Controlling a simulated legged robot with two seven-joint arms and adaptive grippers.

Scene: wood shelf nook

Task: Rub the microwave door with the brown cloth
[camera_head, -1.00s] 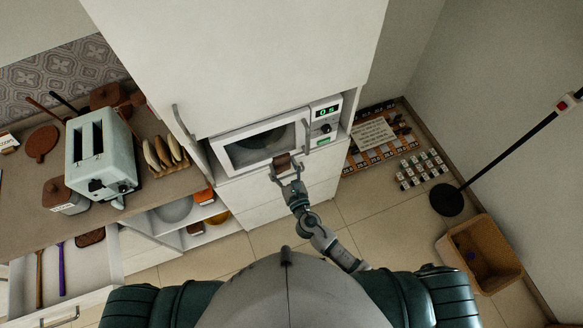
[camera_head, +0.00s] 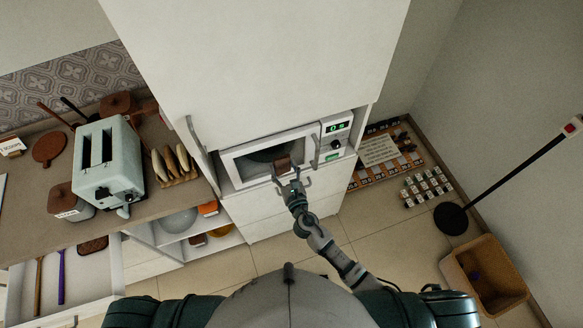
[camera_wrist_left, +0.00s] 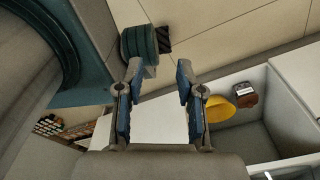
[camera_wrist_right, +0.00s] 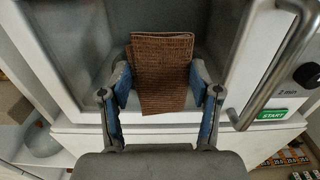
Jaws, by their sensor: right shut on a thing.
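The white microwave (camera_head: 228,163) sits in a tall white cabinet, its door shut. The brown cloth (camera_head: 283,163) lies against the lower right part of the dark door window, left of the handle (camera_head: 315,150). My right gripper (camera_head: 291,180) is shut on the cloth just in front of the door. In the right wrist view the ribbed cloth (camera_wrist_right: 165,70) stands up between the fingers, in front of the glass and lower frame; whether all of it touches cannot be told. My left gripper (camera_wrist_left: 158,72) is open and empty, seen only in the left wrist view.
A counter at left holds a pale toaster (camera_head: 106,160) and a rack of bread (camera_head: 172,165). An open drawer (camera_head: 75,280) is below. A brown bin (camera_head: 485,272) and a patterned mat (camera_head: 385,150) are on the floor at right.

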